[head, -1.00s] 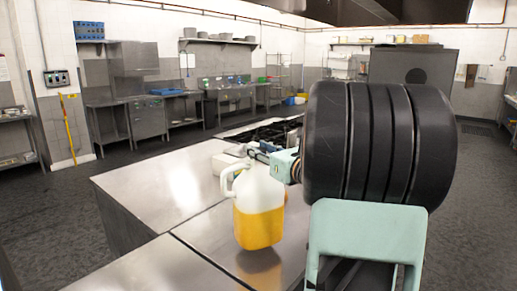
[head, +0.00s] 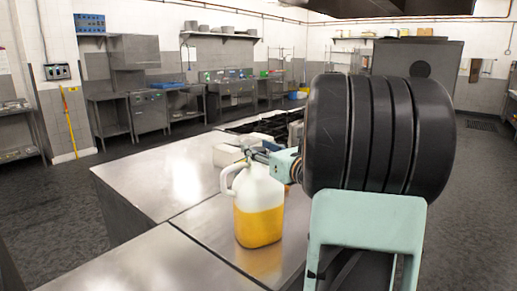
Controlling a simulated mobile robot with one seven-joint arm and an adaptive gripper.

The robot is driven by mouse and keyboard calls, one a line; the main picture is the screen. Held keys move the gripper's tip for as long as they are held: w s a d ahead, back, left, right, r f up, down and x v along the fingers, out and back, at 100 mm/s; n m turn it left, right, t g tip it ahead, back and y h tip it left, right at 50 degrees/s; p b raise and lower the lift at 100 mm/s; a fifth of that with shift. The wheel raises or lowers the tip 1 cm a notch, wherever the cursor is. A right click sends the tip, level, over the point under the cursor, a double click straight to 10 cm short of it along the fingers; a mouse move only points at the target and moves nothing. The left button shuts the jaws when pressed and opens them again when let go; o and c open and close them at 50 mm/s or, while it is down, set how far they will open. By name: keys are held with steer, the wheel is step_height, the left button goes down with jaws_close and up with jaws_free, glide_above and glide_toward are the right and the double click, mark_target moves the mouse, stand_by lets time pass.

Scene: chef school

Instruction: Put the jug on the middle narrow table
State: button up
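The jug (head: 258,210) is a white, translucent jug with orange-yellow liquid in its lower part and a handle on its left. It is upright at the near part of the steel worktops (head: 205,225), with its reflection just below it; I cannot tell whether its base touches the steel. My gripper (head: 262,152) is at the jug's top, behind and to its right. Its fingertips are mostly hidden by the jug and arm, so its grip does not show. I cannot tell which worktop is the middle narrow table.
A white box-like object (head: 228,155) stands on the steel behind the jug. Black stove grates (head: 265,133) lie beyond it. The worktop at left (head: 150,180) is bare. Seams run between the worktops. Steel counters (head: 148,112) line the far wall, with open floor between.

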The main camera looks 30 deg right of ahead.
steer(key=shift+r, duration=0.1)
steer(key=s, duration=1.2)
steer(key=shift+d+b, duration=0.2)
steer(key=shift+b, duration=0.15)
